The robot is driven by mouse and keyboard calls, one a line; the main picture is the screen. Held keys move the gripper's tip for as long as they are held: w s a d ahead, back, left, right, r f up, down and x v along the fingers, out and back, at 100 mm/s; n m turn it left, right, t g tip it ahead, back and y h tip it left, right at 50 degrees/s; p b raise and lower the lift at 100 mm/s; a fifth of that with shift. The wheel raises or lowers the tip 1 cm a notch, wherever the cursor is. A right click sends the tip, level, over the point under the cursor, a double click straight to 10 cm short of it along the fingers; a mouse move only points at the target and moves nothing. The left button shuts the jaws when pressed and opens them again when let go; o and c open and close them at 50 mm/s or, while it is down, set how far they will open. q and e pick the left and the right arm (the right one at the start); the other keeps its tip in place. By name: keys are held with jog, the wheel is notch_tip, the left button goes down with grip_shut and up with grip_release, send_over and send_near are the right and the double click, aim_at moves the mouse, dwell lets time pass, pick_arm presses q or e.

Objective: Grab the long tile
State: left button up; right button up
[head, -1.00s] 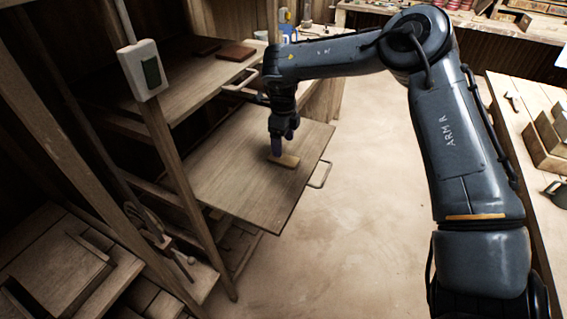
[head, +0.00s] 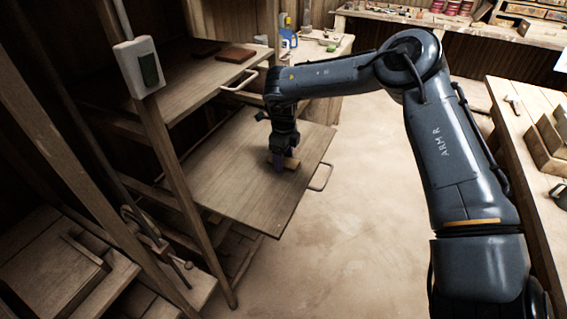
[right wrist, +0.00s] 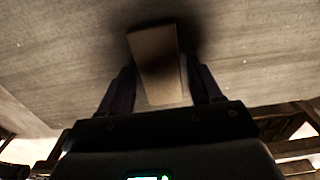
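The long tile (head: 290,164) is a tan, narrow block lying flat on the pulled-out wooden shelf (head: 235,190). My right gripper (head: 280,166) points down at it, low over the shelf, and hides part of it. In the right wrist view the tile (right wrist: 158,65) runs away from between the two dark fingers of my right gripper (right wrist: 162,88). The fingers stand apart on either side of its near end. A gap shows at the left finger; contact at the right finger is unclear. My left gripper is not in view.
The shelf has a metal handle (head: 321,177) at its front right. A higher shelf (head: 185,88) at the left holds two dark brown tiles (head: 236,55). A wooden post (head: 180,185) stands left of the shelf. A workbench (head: 520,125) lies right; the floor between is clear.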

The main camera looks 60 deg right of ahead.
jog(key=c, duration=0.8)
jog(key=shift+r, duration=0.1)
jog(key=shift+c, duration=0.2)
